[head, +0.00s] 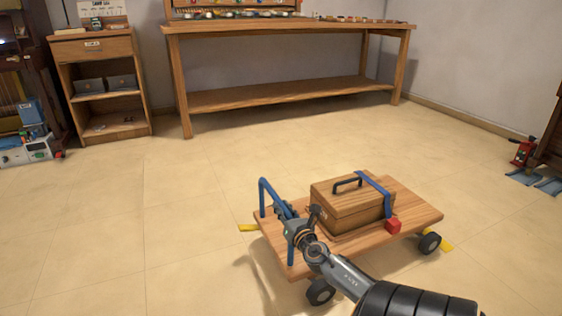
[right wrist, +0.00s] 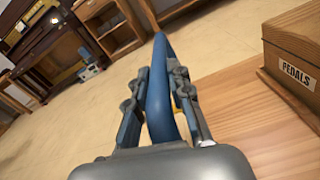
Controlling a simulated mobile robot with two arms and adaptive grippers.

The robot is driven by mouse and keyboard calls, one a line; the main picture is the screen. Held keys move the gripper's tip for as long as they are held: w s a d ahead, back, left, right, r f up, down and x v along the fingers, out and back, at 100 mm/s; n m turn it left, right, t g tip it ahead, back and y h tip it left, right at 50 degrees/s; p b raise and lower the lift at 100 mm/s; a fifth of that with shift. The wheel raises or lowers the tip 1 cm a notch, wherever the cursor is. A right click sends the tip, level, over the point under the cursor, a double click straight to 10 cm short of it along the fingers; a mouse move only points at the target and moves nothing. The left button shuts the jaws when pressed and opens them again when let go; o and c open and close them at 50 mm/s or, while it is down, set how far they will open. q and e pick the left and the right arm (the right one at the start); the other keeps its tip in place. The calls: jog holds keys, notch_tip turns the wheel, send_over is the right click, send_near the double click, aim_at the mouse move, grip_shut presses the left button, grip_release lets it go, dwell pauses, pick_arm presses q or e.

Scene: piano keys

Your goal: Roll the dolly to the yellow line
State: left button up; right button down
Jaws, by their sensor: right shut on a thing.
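The dolly (head: 418,211) is a flat wooden board on dark wheels with a blue push handle (head: 263,196) at its left end. My right gripper (head: 285,211) is shut on the blue handle; in the right wrist view its two fingers (right wrist: 158,95) close around the blue bar. A wooden box (head: 345,212) with a black handle and a blue strap sits on the board; its side reads PEDALS in the right wrist view. Pieces of the yellow line (head: 247,228) show on the floor to the left of the board and by its right wheel; the dolly hides the middle. My left gripper is not in view.
A long wooden workbench (head: 290,92) stands at the back wall. A small shelf cabinet (head: 103,95) and a piano stand at the left. A red jack (head: 522,152) is at the far right. The floor between the dolly and the bench is clear.

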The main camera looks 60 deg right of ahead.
jog(key=shift+s+d, duration=0.1)
jog(key=shift+d, duration=0.15)
jog(key=c, duration=1.2)
grip_release()
jog(key=shift+s+d, duration=0.1)
jog(key=shift+s+a, duration=0.25)
jog(key=shift+a, duration=0.1)
jog(key=v, duration=1.1)
jog(key=shift+s+a, duration=0.1)
